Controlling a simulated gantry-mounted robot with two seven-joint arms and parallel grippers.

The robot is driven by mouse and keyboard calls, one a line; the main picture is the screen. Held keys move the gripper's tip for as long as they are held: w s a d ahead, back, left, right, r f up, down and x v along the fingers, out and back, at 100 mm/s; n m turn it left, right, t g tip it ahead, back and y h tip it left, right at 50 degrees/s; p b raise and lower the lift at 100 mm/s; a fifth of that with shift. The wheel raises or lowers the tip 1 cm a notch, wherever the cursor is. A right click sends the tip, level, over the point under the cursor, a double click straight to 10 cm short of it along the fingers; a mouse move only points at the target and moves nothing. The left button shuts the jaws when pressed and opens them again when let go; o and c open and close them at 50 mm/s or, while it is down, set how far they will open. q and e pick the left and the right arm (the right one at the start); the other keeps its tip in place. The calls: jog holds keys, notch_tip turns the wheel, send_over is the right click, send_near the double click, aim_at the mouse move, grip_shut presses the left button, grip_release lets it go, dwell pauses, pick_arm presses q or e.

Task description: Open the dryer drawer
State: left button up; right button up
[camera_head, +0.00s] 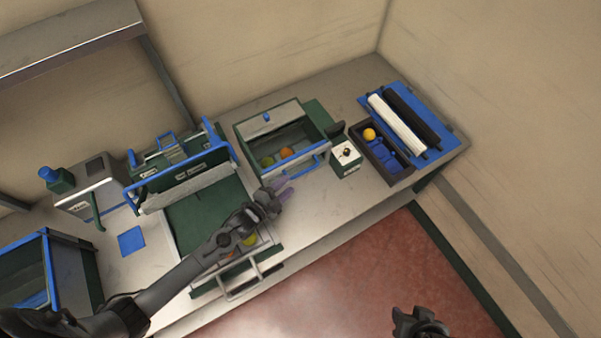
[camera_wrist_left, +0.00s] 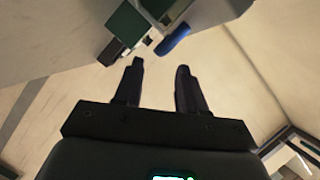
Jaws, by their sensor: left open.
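A green and grey box (camera_head: 258,127) with a blue bar handle (camera_head: 310,163) at its front stands mid-counter. Green and orange fruit show inside its open top. I cannot tell for sure whether this is the dryer drawer. My left gripper (camera_head: 281,189) is open and empty, just in front of the box and left of the handle, apart from it. In the left wrist view its two fingers (camera_wrist_left: 159,80) are spread, with a blue bar (camera_wrist_left: 174,39) and green parts beyond the tips. My right gripper (camera_head: 418,318) is low at the bottom edge, away from the counter; its jaws are unclear.
A tray with a grey handle (camera_head: 242,288) lies under my left arm, with fruit partly hidden. A blue-framed machine (camera_head: 185,176) stands left. The red floor in front is clear.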

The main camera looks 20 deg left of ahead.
aim_at(296, 177)
pick_arm(q)
jog(key=x, duration=0.8)
grip_shut()
